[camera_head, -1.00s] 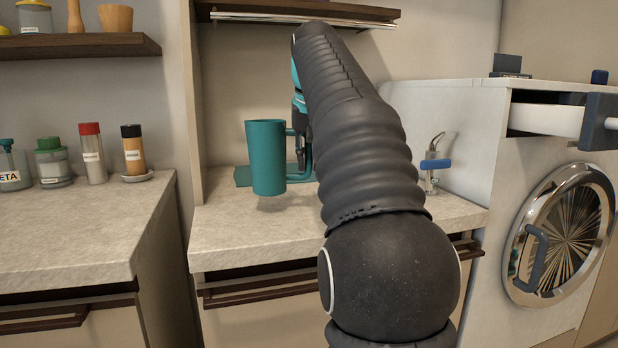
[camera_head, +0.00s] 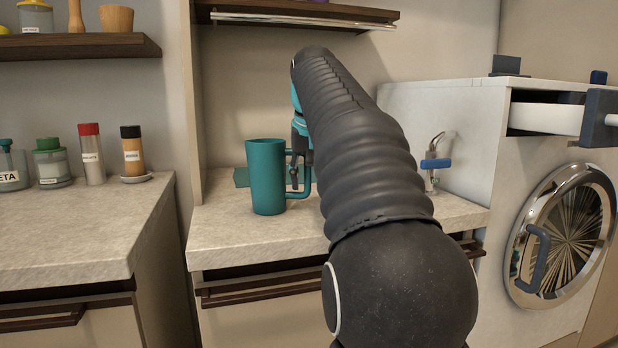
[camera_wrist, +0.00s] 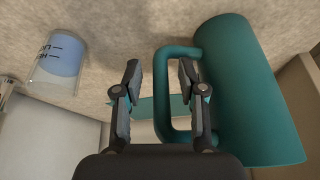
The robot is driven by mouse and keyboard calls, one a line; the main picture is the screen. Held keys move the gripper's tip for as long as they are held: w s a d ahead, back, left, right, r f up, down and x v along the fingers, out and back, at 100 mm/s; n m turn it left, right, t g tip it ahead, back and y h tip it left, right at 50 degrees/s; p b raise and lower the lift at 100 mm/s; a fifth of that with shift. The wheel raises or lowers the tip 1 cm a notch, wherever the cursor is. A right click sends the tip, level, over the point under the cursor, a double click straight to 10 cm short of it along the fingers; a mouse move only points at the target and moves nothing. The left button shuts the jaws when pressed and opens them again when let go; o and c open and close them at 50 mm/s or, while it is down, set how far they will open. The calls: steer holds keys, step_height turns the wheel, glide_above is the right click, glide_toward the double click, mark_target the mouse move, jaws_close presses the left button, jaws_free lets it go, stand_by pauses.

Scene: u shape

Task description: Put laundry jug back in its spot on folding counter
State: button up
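The teal laundry jug (camera_head: 266,178) stands upright on the pale folding counter (camera_head: 240,235), and its base appears to touch the surface. My gripper (camera_wrist: 159,70) is open, one finger on each side of the handle bar, with visible gaps. The right finger is inside the handle loop. In the head view my arm hides most of the gripper.
A clear container with blue contents (camera_wrist: 58,62) stands left of my gripper in the wrist view. A metal tap with a blue lever (camera_head: 434,164) is right of my arm. A dark shelf (camera_head: 300,14) hangs above. The counter's front left is clear.

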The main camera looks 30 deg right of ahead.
steer(key=shift+r, duration=0.1)
steer(key=p+v, duration=0.1)
steer(key=v, duration=1.1)
steer(key=shift+p, duration=0.3)
steer(key=s+a+f+n+t, duration=0.1)
steer(key=s+a+f, duration=0.3)
steer(key=a+f, duration=0.25)
steer(key=s+a+f+n, duration=0.2)
steer(key=s+a+f, duration=0.25)
steer(key=f, duration=0.35)
steer(key=s+a+f, duration=0.2)
steer(key=s+f, duration=0.2)
steer(key=f, duration=0.3)
steer(key=s+a+f+n+y, duration=0.1)
steer(key=s+a+f, duration=0.1)
steer(key=s+f, duration=0.2)
steer(key=s+a+f+n, duration=0.1)
steer(key=s+f, duration=0.3)
steer(key=f, duration=0.7)
steer(key=shift+s+a+y, duration=0.3)
steer(key=shift+a+y, duration=0.1)
steer(key=shift+a, duration=0.25)
steer(key=shift+f, duration=0.15)
